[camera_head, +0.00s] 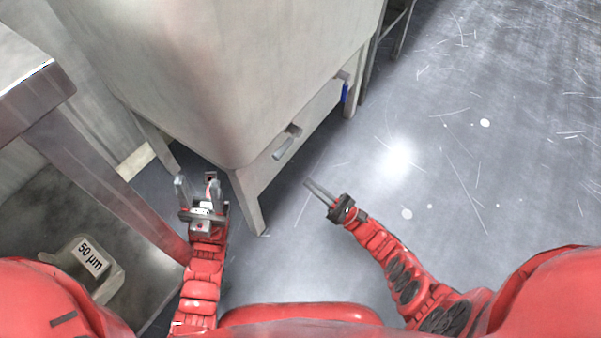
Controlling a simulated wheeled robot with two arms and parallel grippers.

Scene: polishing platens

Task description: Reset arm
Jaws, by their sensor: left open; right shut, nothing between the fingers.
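My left gripper (198,187) is in the lower left of the head view, at the end of a red arm. Its two fingers are apart with nothing between them, beside the front leg of the grey cabinet. My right gripper (314,188) is near the middle of the view, over the open floor. Its fingers are together and hold nothing. It points up and to the left, towards the cabinet, and is apart from it.
A large grey cabinet (220,75) on legs fills the upper left, with a handle (287,142) on its lower front. A metal table (35,85) stands at the left edge. A container labelled "50 µm" (90,257) sits on a lower shelf. The floor (480,140) at right is clear.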

